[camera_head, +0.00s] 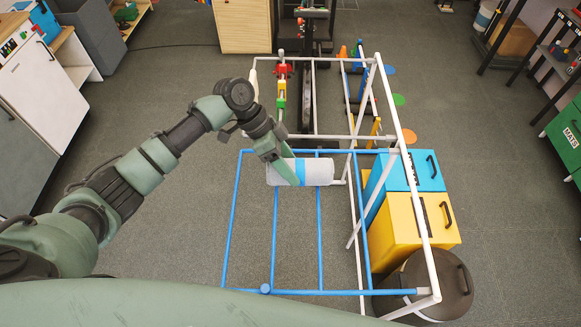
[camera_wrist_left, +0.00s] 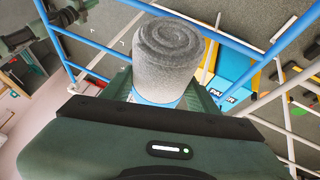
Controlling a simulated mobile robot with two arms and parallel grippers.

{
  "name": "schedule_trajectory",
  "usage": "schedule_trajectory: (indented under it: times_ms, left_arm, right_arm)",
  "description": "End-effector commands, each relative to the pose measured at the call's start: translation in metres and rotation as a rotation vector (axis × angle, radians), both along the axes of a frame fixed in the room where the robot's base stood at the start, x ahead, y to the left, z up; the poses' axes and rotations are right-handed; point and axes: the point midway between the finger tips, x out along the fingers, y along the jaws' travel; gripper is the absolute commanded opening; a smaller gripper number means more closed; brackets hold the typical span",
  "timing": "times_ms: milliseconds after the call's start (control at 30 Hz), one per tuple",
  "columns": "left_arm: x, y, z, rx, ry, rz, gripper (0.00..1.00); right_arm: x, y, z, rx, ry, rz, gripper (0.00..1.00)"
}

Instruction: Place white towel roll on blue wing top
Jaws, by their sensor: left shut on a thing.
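The white towel roll (camera_head: 318,171) has a blue band around its middle and lies sideways in the head view. My left gripper (camera_head: 290,176) is shut on it around the band. In the left wrist view the roll's coiled grey-white end (camera_wrist_left: 168,45) faces the camera between the fingers (camera_wrist_left: 160,95). The blue wing top (camera_head: 319,235) is a frame of blue rails with open gaps. The roll overlaps its far end in the head view; I cannot tell whether it touches the rails. My right gripper is not in view.
A white pipe frame (camera_head: 408,180) adjoins the blue rails on the right. Blue (camera_head: 425,170) and yellow (camera_head: 400,222) boxes and a dark round bin (camera_head: 440,285) stand at that side. Coloured blocks (camera_head: 281,88) line a far rail. The floor left of the frame is clear.

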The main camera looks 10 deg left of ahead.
Motion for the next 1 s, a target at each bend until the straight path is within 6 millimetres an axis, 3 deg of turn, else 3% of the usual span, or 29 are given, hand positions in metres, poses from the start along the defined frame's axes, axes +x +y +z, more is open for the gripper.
schedule_trajectory:
  times_ms: [167,367,400,467,833,1000]
  left_arm:
    - [0.000,-0.001,-0.019,-0.001,0.001,0.001,0.00]
    - [0.000,-0.001,-0.021,-0.001,-0.001,-0.001,0.00]
    - [0.000,0.000,-0.022,0.000,-0.001,-0.001,0.65]
    - [0.000,0.000,-0.021,0.000,-0.001,-0.001,0.82]
    - [0.001,0.001,-0.020,0.000,-0.001,0.000,0.83]
    - [0.004,0.013,-0.004,-0.001,-0.005,0.001,0.83]
  right_arm:
    - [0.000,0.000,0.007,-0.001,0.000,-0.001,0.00]
    - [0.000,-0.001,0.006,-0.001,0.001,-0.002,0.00]
    - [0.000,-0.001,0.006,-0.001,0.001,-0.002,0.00]
    - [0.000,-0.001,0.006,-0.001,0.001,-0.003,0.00]
    - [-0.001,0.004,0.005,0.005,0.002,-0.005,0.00]
    - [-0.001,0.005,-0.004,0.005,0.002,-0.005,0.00]
